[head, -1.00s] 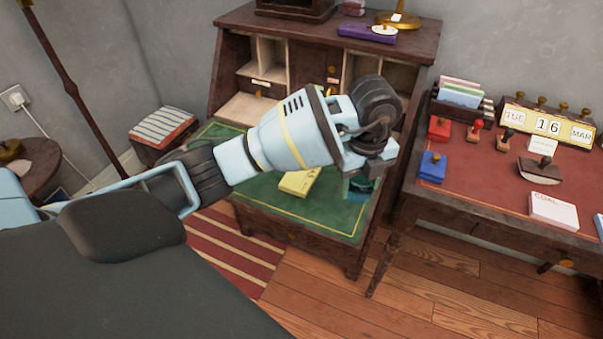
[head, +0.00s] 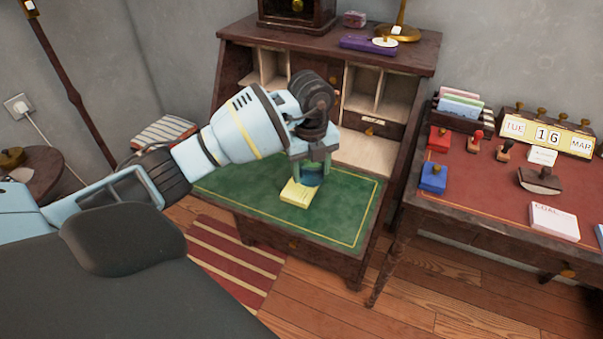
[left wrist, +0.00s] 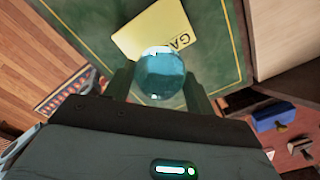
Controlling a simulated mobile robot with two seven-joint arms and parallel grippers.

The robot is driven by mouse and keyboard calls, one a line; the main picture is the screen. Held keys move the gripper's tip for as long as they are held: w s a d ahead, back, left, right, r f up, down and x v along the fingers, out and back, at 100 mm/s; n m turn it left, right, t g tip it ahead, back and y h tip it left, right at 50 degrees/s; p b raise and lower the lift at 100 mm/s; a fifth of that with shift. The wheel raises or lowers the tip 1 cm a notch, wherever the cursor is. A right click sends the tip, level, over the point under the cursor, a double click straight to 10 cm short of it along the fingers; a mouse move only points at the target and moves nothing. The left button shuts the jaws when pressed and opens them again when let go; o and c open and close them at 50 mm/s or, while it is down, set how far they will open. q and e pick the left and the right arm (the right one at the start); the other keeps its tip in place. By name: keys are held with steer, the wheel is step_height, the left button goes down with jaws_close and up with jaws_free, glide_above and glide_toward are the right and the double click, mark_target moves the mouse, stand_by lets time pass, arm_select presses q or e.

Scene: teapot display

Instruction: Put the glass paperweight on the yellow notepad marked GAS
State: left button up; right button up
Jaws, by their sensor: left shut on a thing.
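The yellow notepad (head: 296,193) lies on the green top of the writing desk. In the left wrist view the notepad (left wrist: 152,28) shows the letters "GA", with the rest of the word hidden. My left gripper (head: 311,172) points down over the desk and is shut on the glass paperweight (head: 312,178), a bluish glass ball. In the left wrist view the paperweight (left wrist: 159,75) sits between the two fingers and covers the notepad's near edge. I cannot tell the exact gap between paperweight and notepad. My right gripper is not in view.
The green desk top (head: 345,208) is clear around the notepad. Pigeonholes rise behind it. A side table at the right holds a white pad marked COAL (head: 554,221), a blue box (head: 433,177), stamps and a calendar (head: 546,135).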

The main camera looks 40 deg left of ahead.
mark_target(302, 175)
arm_select(q)
steer(key=shift+w+a, duration=0.1)
steer(key=shift+a, duration=1.25)
step_height(302, 175, down, 3)
steer(key=shift+f, duration=0.3)
steer(key=shift+f, duration=0.1)
steer(key=o, duration=1.2)
steer(key=shift+f, duration=0.1)
step_height(302, 175, up, 12)
steer(key=shift+a+r+p, duration=0.1)
steer(key=shift+r+p, duration=0.05)
steer(key=shift+p, duration=0.25)
